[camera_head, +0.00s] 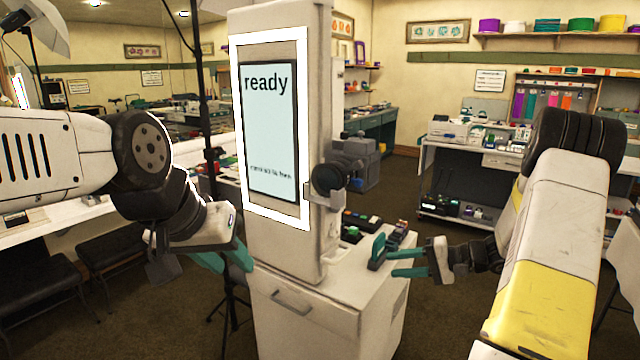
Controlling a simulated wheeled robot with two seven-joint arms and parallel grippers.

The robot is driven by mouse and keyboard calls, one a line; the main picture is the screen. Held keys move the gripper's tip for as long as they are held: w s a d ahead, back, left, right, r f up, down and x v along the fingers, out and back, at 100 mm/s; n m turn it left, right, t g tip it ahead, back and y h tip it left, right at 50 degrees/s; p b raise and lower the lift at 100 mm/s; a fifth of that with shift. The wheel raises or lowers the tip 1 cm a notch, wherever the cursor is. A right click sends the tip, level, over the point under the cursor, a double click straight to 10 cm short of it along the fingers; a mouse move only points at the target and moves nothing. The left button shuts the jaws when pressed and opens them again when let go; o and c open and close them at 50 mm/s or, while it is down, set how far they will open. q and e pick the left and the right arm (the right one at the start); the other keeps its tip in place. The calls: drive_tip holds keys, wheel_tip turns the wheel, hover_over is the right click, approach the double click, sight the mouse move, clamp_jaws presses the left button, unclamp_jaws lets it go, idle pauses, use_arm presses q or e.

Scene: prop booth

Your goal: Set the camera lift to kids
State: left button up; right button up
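The photo kiosk's tall pale column (322,110) stands in the middle, with a lit screen (268,130) that reads "ready" above a small line I cannot read. A dark camera unit (328,179) sits on the column's right side, likely on the lift; no height marks are legible. My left gripper (236,268) has teal fingers apart, left of the column's lower part, with nothing seen between them. My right gripper (393,262) has teal fingers apart, pointing left over the cabinet's right side, below and right of the camera unit. I see nothing held in it.
The white cabinet (301,312) under the column has a drawer handle. Small dark and coloured items (362,221) lie on its top behind my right gripper. A grey machine (362,165) stands behind.

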drive_tip(key=s+a+r+n+g+h, duration=0.45)
drive_tip(key=s+a+r, duration=0.35)
drive_tip(key=s+r, duration=0.5)
drive_tip(key=s+d+r+t+h, duration=0.1)
drive_tip(key=s+r+t+h, duration=0.4)
drive_tip(key=s, duration=0.7)
drive_tip(key=shift+s+d+r+n+h, duration=0.25)
drive_tip(key=shift+r+n+h, duration=0.1)
drive_tip(key=shift+r+h, duration=0.25)
idle(0.6)
